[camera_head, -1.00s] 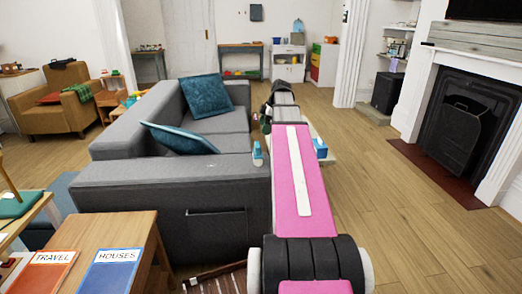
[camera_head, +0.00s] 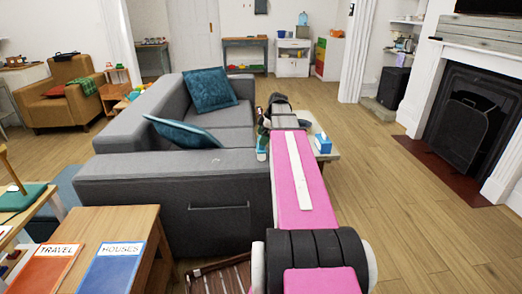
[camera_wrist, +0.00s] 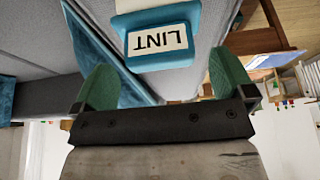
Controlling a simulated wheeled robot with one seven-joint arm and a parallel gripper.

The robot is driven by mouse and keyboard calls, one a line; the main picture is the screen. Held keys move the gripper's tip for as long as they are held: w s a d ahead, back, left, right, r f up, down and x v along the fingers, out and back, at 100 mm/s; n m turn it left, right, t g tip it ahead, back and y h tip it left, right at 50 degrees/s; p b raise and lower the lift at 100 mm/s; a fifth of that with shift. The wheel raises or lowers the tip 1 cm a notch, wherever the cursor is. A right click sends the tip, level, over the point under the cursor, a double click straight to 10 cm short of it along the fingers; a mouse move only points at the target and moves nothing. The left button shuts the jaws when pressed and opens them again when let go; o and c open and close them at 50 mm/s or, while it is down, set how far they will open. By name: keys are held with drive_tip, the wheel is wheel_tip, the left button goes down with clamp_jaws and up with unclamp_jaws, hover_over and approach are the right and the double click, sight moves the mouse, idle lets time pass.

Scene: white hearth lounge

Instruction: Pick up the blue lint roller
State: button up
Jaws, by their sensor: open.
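The blue lint roller (camera_head: 262,143) stands on the near arm of the grey sofa, just left of my arm in the head view. In the wrist view its blue body with a white "LINT" label (camera_wrist: 161,42) shows upside down at the top middle. My gripper (camera_wrist: 161,62) has its two green fingers spread wide, one to each side of the roller in the picture. They do not touch it, and the gap in depth is hard to tell. In the head view my arm hides most of the gripper.
The grey sofa (camera_head: 150,183) with teal cushions lies ahead. A blue box (camera_head: 322,143) sits on a low table right of my arm. A wooden table (camera_head: 75,235) with books is at the near left. The fireplace (camera_head: 467,125) is at right, with open floor before it.

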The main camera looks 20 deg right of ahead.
drive_tip(key=shift+x, duration=1.1)
drive_tip(key=c, duration=1.3)
drive_tip(key=shift+r, duration=0.1)
drive_tip(key=shift+r, duration=0.45)
drive_tip(key=r, duration=0.3)
drive_tip(key=shift+s+a+r, duration=0.2)
drive_tip(key=shift+a+r, duration=0.05)
drive_tip(key=shift+a, duration=0.05)
drive_tip(key=s+a+r, duration=0.1)
drive_tip(key=a+r, duration=0.1)
drive_tip(key=a, duration=0.1)
drive_tip(key=s+a+r, duration=0.1)
drive_tip(key=a+r, duration=0.1)
drive_tip(key=a, duration=0.1)
drive_tip(key=s+a+r, duration=0.2)
drive_tip(key=a, duration=0.2)
drive_tip(key=shift+a+r, duration=0.1)
drive_tip(key=shift+r, duration=0.15)
